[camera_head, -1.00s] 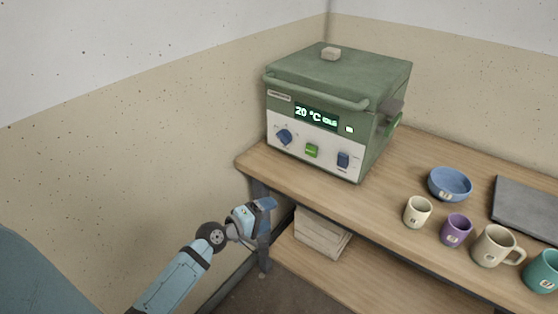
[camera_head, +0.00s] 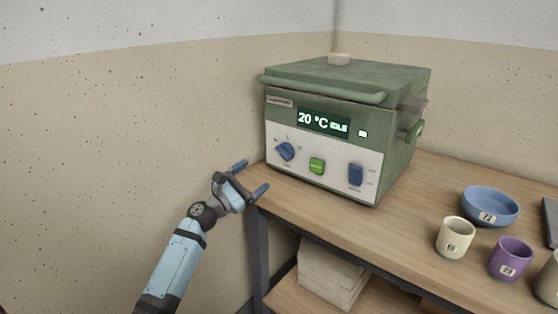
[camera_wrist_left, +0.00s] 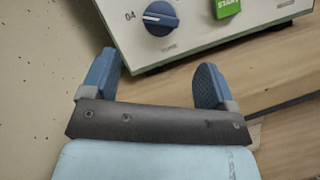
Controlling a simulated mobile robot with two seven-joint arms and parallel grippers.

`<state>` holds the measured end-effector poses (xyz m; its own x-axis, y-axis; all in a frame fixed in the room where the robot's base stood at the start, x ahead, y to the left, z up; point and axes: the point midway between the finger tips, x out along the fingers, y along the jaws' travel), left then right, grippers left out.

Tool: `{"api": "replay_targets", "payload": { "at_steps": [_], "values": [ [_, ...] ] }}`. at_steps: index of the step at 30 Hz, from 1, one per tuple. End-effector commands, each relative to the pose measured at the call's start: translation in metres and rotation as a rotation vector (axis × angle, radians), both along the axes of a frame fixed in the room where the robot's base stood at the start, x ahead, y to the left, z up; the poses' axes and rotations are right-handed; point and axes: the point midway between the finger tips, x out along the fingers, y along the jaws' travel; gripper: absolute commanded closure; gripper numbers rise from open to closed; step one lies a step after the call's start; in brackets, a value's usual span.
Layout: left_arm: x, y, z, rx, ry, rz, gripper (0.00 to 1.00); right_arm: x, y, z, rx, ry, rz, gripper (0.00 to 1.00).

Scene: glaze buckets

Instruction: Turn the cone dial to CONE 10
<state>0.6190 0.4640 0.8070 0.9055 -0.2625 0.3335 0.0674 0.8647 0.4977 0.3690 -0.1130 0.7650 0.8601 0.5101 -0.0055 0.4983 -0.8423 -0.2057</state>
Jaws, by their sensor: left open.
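The green kiln (camera_head: 340,130) stands at the table's left end, its display reading 20 °C IDLE. The blue cone dial (camera_head: 285,151) is at the left of its pale front panel. In the left wrist view the dial (camera_wrist_left: 160,18) is at the top, ahead of my fingers, with "04" beside it; its other marks are cut off or too small to read. My left gripper (camera_head: 251,177) is open and empty, in front of the table's left corner, below and left of the dial and apart from it. My right gripper is not in view.
A green start button (camera_head: 317,166) and a blue switch (camera_head: 356,174) sit right of the dial. A blue bowl (camera_head: 490,206), a cream cup (camera_head: 455,238) and a purple cup (camera_head: 511,258) stand on the wooden table (camera_head: 400,215) at right. The wall is close at left.

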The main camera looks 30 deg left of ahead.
Motion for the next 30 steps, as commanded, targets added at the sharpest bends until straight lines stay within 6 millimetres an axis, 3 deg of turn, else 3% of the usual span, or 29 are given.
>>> {"api": "replay_targets", "payload": {
  "at_steps": [6, 13, 18, 27, 30],
  "values": [
    [0.044, -0.013, 0.016, 0.003, -0.002, -0.001, 0.19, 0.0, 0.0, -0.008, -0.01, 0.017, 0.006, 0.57],
    [0.078, -0.023, 0.027, 0.003, 0.0, 0.0, 0.19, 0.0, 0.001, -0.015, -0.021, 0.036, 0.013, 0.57],
    [0.089, -0.026, 0.032, 0.002, 0.001, 0.0, 0.19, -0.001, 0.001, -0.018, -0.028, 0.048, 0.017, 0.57],
    [0.091, -0.027, 0.033, 0.002, 0.002, 0.001, 0.19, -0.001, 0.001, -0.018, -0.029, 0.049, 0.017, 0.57],
    [0.091, -0.027, 0.032, 0.002, 0.002, 0.001, 0.4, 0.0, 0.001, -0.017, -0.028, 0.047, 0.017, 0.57]
  ]
}}
